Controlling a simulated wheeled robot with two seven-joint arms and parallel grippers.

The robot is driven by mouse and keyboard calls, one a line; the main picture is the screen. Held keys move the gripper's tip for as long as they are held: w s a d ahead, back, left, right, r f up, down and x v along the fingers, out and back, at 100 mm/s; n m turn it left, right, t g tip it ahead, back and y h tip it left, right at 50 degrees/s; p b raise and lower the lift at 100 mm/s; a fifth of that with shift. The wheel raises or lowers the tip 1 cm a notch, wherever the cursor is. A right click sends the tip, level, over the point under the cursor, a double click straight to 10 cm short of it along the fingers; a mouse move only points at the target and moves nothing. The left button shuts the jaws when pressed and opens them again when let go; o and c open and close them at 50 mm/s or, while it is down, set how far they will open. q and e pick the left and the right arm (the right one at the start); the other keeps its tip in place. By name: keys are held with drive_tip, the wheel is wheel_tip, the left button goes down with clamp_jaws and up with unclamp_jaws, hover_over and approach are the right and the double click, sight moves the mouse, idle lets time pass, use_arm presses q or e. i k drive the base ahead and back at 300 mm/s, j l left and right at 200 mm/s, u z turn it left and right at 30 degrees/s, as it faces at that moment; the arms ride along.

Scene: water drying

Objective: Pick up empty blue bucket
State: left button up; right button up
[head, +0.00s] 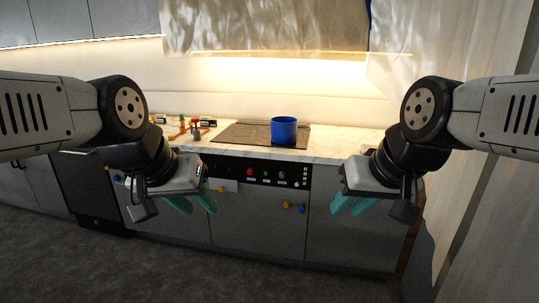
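A blue bucket (284,131) stands upright on the dark cooktop (240,134) on the counter, toward the cooktop's right side. Its inside is mostly hidden from this angle. My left gripper (190,205) hangs in front of the counter, left of the bucket and nearer to me. My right gripper (352,207) hangs to the right of the bucket, also nearer to me. Both have teal fingers pointing down, with nothing seen between them. Each pair of fingers shows a gap. Neither gripper touches the bucket.
Several small colourful items (190,130) lie on the counter (340,137) left of the cooktop. A control panel with knobs (262,172) runs along the front below it. Pale curtains (490,150) hang at the right. The counter right of the bucket is clear.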

sight(284, 129)
drive_tip(key=i+u, duration=0.5)
drive_tip(key=i, duration=0.55)
drive_tip(key=i+j+z, duration=0.1)
drive_tip(key=i+z, duration=0.3)
drive_tip(key=i+j+z, duration=1.25)
